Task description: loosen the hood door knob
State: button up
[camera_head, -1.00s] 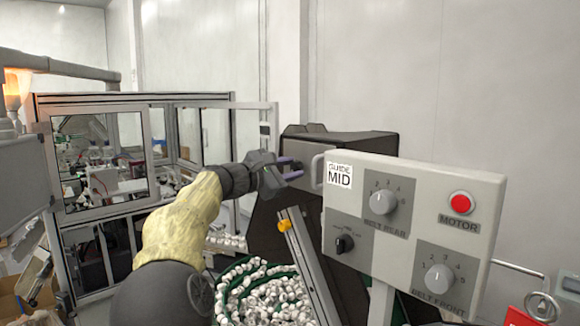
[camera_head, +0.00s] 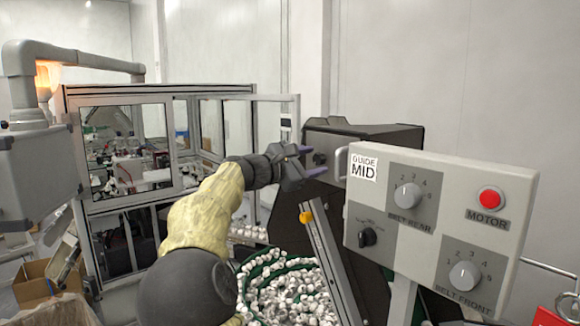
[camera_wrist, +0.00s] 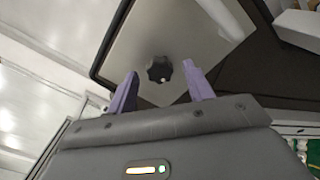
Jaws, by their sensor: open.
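The hood door knob (camera_wrist: 159,70) is a dark, lobed knob on a pale grey plate (camera_wrist: 205,45) in the wrist view. A small dark round shape by my fingers in the head view (camera_head: 320,158) appears to be the same knob. My gripper (camera_head: 312,161) has purple fingers and is open, at the left side of the dark hood (camera_head: 375,135). In the wrist view the open fingers (camera_wrist: 161,78) point at the plate, one on each side of the knob. I cannot tell how far the fingertips are from it, and no contact shows.
A slanted metal rail (camera_head: 335,270) and a bin of white caps (camera_head: 285,290) lie below. A glazed machine enclosure (camera_head: 125,150) stands at the left.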

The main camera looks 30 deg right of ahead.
jog(key=s+a+b, duration=0.1)
jog(key=a+b, duration=0.5)
jog(key=a, duration=1.1)
jog(key=shift+s, duration=0.1)
jog(key=w+d+f+t+y, duration=0.1)
jog(key=d+f+y, duration=0.15)
jog(key=f, duration=0.55)
jog(key=w+d+f+y, duration=0.1)
jog(key=d+f+y, duration=0.15)
jog(key=f, duration=0.65)
jog(key=s+a+f+m+y, duration=0.1)
jog(key=a+f+y, duration=0.15)
jog(key=f, duration=0.35)
jog(key=s+a+f+m+y, duration=0.1)
jog(key=s+f+y, duration=0.15)
jog(key=f, duration=0.45)
jog(key=s+a+f+m+y, duration=0.8)
jog(key=s+a+f+m, duration=0.1)
jog(key=s+a+f, duration=0.8)
jog(key=shift+s+f, duration=0.2)
jog(key=shift+f, duration=0.2)
